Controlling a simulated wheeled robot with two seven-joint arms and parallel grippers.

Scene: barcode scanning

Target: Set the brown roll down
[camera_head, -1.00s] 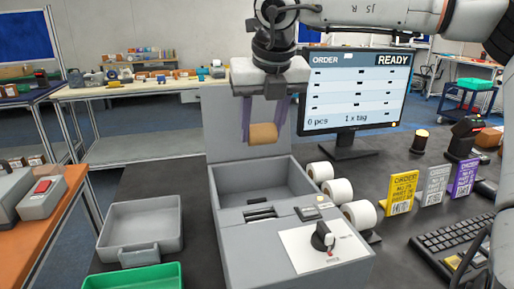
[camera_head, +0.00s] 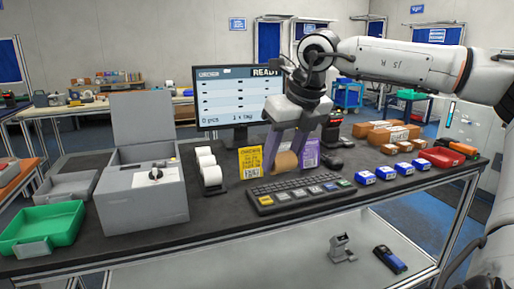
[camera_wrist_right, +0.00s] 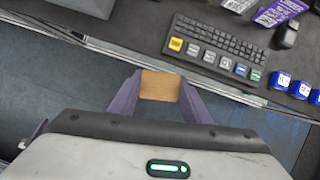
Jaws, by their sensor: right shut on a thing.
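The brown roll (camera_head: 286,162) is held between the purple fingers of my right gripper (camera_head: 287,150). In the head view it hangs in the air, in front of the order cards and behind the keyboard in the picture. In the right wrist view the brown roll (camera_wrist_right: 160,85) shows between the fingertips, seen against the dark floor just off the table's front edge. My left gripper is not in view.
A keyboard (camera_head: 300,193) lies on the dark table. The grey printer (camera_head: 145,205) with raised lid, white rolls (camera_head: 210,172) and a green tray (camera_head: 42,226) stand left. Blue boxes (camera_head: 365,178) and brown cartons (camera_head: 392,133) are right. Bare tabletop (camera_head: 225,218) shows left of the keyboard.

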